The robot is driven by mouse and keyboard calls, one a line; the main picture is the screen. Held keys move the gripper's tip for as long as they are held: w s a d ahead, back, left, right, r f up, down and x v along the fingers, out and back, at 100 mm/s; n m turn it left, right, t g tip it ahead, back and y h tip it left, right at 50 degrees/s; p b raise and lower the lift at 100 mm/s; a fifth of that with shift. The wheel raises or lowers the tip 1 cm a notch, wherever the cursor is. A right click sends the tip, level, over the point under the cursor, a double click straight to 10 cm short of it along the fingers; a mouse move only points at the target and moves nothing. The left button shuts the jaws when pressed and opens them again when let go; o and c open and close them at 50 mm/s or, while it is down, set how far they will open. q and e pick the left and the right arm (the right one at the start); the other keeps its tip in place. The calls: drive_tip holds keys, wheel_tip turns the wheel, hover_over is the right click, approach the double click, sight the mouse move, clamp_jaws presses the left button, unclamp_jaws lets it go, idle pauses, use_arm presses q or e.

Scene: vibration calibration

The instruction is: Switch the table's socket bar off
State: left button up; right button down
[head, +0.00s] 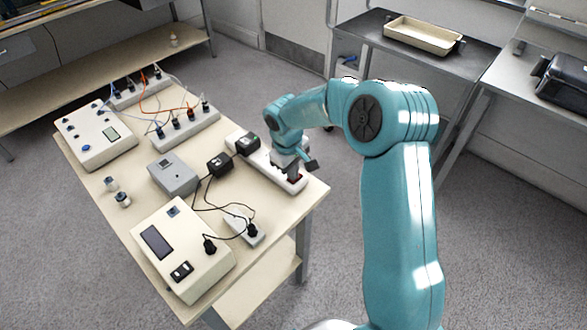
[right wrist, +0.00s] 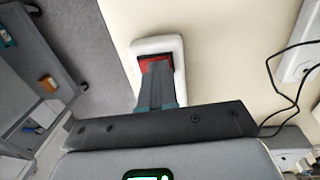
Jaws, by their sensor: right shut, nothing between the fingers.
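The socket bar (head: 261,163) is a long white strip at the table's right edge, with a black plug block (head: 246,144) at its far end. Its near end also shows in the right wrist view (right wrist: 174,42), where a red rocker switch (right wrist: 157,57) sits in it. My right gripper (head: 292,175) points down over this end. In the right wrist view its shut, empty fingers (right wrist: 157,68) reach the red switch and cover much of it. They seem to touch it. Which way the rocker is tilted and whether it is lit, I cannot tell. My left gripper is not in view.
On the table (head: 135,198) stand a grey box (head: 174,174), a cream device with a dark display (head: 185,245), another meter (head: 97,137), more socket strips and two small cylinders (head: 122,200). Black cables lie left of the bar.

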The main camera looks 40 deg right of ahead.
wheel_tip(320, 180, up, 3)
drive_tip(key=shift+w+a+r+p, duration=0.1)
drive_tip(key=shift+a+p, duration=0.05)
drive_tip(key=shift+p, duration=0.95)
wheel_tip(320, 180, up, 11)
drive_tip(key=a, duration=0.1)
drive_tip(key=shift+a+f, duration=0.2)
drive_tip(key=d+f, duration=0.1)
drive_tip(key=f, duration=0.3)
drive_tip(key=d+f, duration=0.1)
drive_tip(key=f, duration=0.4)
drive_tip(key=d+f+p, duration=0.1)
drive_tip(key=f, duration=0.3)
drive_tip(key=shift+s+f, duration=0.25)
drive_tip(key=shift+s, duration=0.1)
drive_tip(key=shift+f, duration=0.1)
